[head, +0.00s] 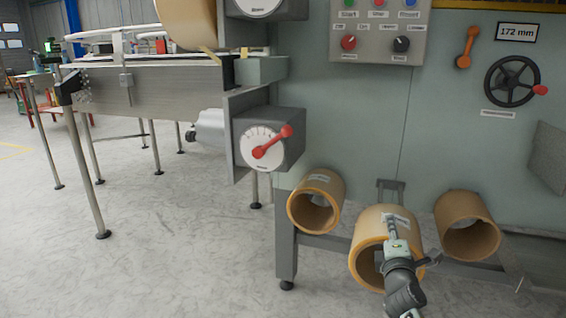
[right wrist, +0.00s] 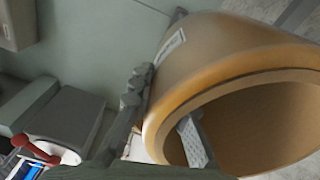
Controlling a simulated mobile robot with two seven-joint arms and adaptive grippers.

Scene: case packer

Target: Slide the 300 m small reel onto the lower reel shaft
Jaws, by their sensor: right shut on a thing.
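A tan reel (head: 372,228) with a white label is the middle one of three at the low rack. My right gripper (head: 391,243) is shut on the near rim of this reel. In the right wrist view, one finger lies along the outside of the reel (right wrist: 225,55) and the other reaches into its bore. The label is too small to read, so I cannot tell which length it is. I cannot make out the lower reel shaft. A dial box with a red lever (head: 268,140) stands left of the reels. My left gripper is not in view.
Two more tan reels stand left (head: 318,200) and right (head: 467,225) of the held one, on the low rack (head: 286,245). The green machine wall (head: 350,120) is close behind. A conveyor (head: 160,85) is at the left. The floor in front is clear.

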